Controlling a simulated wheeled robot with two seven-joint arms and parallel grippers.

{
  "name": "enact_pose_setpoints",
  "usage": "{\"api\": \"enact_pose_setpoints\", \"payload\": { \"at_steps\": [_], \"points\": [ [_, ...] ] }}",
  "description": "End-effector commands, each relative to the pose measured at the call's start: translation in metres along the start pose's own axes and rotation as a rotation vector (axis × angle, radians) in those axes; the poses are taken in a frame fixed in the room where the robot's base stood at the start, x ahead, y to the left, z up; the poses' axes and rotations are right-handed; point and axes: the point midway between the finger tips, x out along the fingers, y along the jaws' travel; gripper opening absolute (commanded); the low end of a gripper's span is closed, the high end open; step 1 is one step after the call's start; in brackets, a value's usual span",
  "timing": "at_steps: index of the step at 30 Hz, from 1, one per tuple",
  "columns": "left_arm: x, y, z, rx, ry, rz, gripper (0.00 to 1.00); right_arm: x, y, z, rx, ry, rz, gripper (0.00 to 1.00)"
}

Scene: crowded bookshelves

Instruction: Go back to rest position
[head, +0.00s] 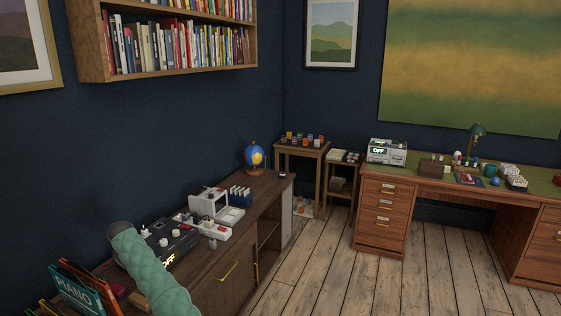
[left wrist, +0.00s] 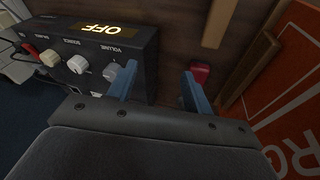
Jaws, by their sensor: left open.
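My left arm (head: 152,272), in a green padded sleeve, reaches over the left wooden cabinet in the head view. Its fingers are hidden there. In the left wrist view my left gripper (left wrist: 160,88) has two blue fingers standing apart, with nothing between them. It is beside the front of a black audio box (left wrist: 90,55) with a lit OFF display and knobs. The left finger overlaps the volume knob in the picture; I cannot tell if they touch. The audio box also shows in the head view (head: 176,243), partly behind my arm. My right gripper is not in view.
A small red object (left wrist: 200,72) and an orange book or sleeve (left wrist: 290,90) lie close to the right finger. Upright music books (head: 75,290), a white device (head: 212,204) and a globe (head: 255,156) stand on the cabinet. The wooden floor (head: 335,265) to the right is clear.

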Motion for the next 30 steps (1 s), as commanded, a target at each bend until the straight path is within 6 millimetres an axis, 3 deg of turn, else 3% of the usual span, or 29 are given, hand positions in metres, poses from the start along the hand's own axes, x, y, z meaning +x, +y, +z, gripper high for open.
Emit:
{"api": "enact_pose_setpoints", "payload": {
  "at_steps": [9,12,16,23,30],
  "points": [
    [-0.077,0.058,-0.052,0.113,0.242,0.149,0.51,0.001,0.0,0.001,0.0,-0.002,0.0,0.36],
    [-0.098,0.075,-0.058,0.173,0.329,0.186,0.51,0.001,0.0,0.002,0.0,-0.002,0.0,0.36],
    [-0.112,0.089,-0.053,0.256,0.42,0.217,0.51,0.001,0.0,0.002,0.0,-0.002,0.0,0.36],
    [-0.102,0.105,-0.009,0.42,0.514,0.249,0.51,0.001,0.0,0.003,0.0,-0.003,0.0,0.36],
    [-0.059,0.106,0.075,0.596,0.53,0.269,0.51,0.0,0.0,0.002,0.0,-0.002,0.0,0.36]
  ]
}}
